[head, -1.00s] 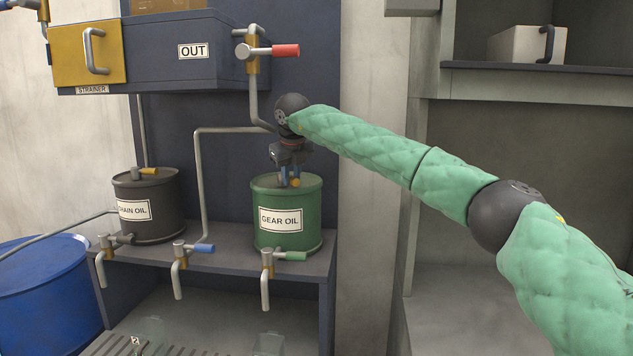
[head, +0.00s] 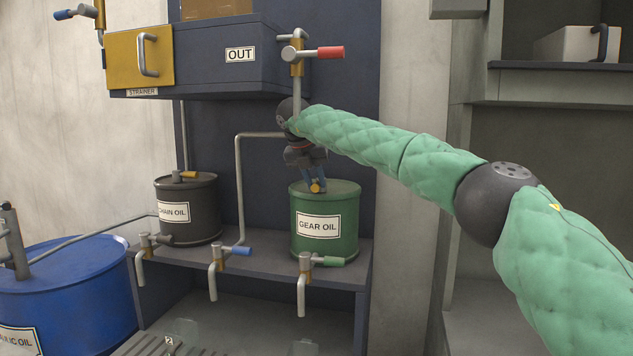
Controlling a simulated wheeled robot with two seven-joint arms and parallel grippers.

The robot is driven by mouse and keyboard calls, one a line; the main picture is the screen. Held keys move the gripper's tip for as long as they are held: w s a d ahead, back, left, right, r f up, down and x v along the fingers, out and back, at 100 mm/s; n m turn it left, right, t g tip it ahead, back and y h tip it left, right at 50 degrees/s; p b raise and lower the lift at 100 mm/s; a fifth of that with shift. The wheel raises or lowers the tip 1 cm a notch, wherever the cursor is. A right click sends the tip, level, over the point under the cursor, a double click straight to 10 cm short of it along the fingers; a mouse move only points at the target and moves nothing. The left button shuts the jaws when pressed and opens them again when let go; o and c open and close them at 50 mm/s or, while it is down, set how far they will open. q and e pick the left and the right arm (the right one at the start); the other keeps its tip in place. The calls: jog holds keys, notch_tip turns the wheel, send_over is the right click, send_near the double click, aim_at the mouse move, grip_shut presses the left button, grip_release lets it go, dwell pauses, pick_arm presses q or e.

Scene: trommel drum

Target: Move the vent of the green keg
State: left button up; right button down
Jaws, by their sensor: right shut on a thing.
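The green keg (head: 337,249) labelled GEAR OIL stands upright on the dark shelf. Its vent (head: 317,187) is on the lid and shows as a small yellow piece at my right gripper's fingertips. My right gripper (head: 315,182) comes down from above, with its fingers at the lid, and is shut on the vent. The fingers and wrist hide part of the vent and its stem. My left gripper is not in view.
A dark CHAIN OIL keg (head: 188,210) with its own yellow vent (head: 184,176) stands to the left. Taps with blue (head: 235,251) and green (head: 328,261) handles hang at the shelf front. The OUT box (head: 215,70) and a red-handled valve (head: 329,52) are above. A blue drum (head: 70,290) stands at lower left.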

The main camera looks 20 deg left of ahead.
dwell(0.5)
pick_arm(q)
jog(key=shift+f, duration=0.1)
pick_arm(e)
jog(key=c, duration=1.3)
grip_release()
jog(key=shift+a, duration=0.15)
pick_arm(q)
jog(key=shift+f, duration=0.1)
pick_arm(e)
jog(key=shift+o, duration=0.2)
jog(key=shift+r, duration=0.15)
jog(key=shift+s+a+r, duration=0.1)
jog(key=shift+r, duration=0.1)
pick_arm(q)
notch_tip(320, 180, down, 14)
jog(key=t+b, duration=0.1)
jog(key=b, duration=0.2)
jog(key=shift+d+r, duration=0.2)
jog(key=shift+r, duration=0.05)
pick_arm(e)
jog(key=s+a, duration=0.5)
jog(key=s, duration=0.6)
jog(key=shift+r, duration=0.15)
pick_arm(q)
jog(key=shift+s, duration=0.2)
